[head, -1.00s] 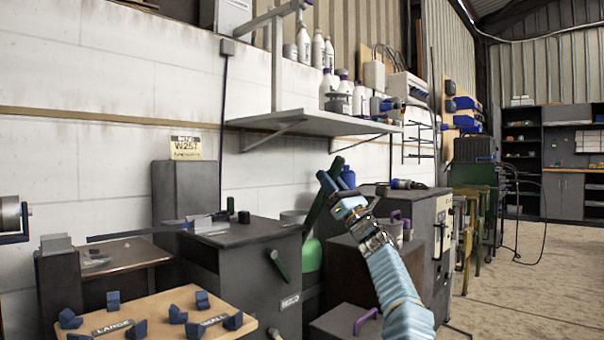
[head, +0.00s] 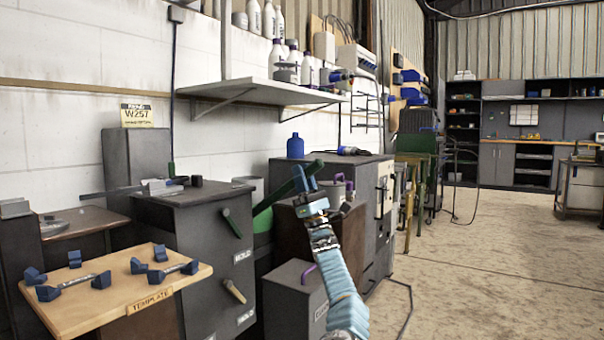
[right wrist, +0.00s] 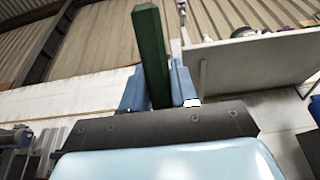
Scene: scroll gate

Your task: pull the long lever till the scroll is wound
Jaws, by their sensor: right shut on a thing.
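The long lever is a dark green bar (head: 270,201) that slants up to the right beside the grey cabinet. My right gripper (head: 304,181), with blue fingers, is at its upper end. In the right wrist view the green bar (right wrist: 151,55) stands between the two blue fingers (right wrist: 160,92), which are shut on it, and its end sticks out beyond them. I cannot make out a scroll in these frames. My left gripper is not in view.
A grey cabinet (head: 190,235) with a green and a wooden handle stands left of the lever. A wooden template board (head: 110,290) with blue blocks is at front left. A wall shelf (head: 262,93) hangs above. Open floor (head: 490,260) lies to the right.

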